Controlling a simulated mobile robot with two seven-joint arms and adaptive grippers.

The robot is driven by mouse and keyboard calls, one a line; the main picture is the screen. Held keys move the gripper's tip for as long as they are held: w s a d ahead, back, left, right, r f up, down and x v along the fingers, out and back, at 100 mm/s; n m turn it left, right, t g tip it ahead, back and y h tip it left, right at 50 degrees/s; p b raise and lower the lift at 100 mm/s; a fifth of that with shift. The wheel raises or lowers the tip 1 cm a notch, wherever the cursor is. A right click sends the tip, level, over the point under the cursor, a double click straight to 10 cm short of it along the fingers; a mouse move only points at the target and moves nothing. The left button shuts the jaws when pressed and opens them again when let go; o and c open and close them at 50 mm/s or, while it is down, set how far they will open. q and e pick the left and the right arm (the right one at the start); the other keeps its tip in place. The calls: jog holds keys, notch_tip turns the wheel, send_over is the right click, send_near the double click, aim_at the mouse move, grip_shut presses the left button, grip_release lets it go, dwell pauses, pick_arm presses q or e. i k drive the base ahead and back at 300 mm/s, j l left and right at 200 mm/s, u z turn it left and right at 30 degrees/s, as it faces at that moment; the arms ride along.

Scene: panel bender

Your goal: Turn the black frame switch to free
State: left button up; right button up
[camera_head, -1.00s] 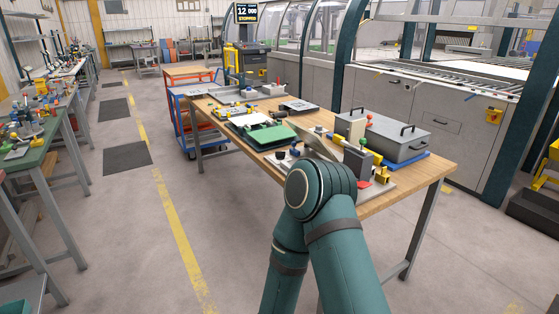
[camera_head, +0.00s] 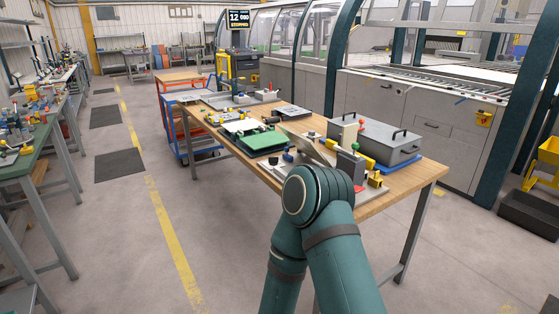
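I cannot pick out a black frame switch for sure. A dark flat frame-like item (camera_head: 294,113) lies toward the back of the wooden workbench (camera_head: 408,181), too small to show a switch. A small black part (camera_head: 271,120) sits by the green-topped fixture (camera_head: 252,137). One of my teal arms rises from the bottom centre, and its big joint covers the bench's near edge and part of the fixtures there. Neither gripper can be made out.
A grey lidded box with black handles (camera_head: 374,139) stands on the bench's right. A blue and orange cart (camera_head: 187,128) stands behind its left end. The large machine (camera_head: 430,119) lies beyond. The floor left of the bench is clear, with a yellow line (camera_head: 172,236).

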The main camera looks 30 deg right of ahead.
aim_at(273, 161)
jog(key=i+z, duration=0.1)
jog(key=z, duration=1.15)
jog(key=i+j+z, duration=0.25)
jog(key=z, duration=0.2)
jog(key=i+j+z, duration=0.15)
jog(key=j+z, duration=0.35)
jog(key=i+j+z, duration=0.1)
jog(key=j+z, duration=0.15)
jog(key=j, duration=0.15)
jog(key=j+z, duration=0.25)
jog(key=j, duration=0.2)
jog(key=i+j+z, duration=0.15)
jog(key=j, duration=0.8)
jog(key=j+z, duration=0.1)
jog(key=j, duration=0.85)
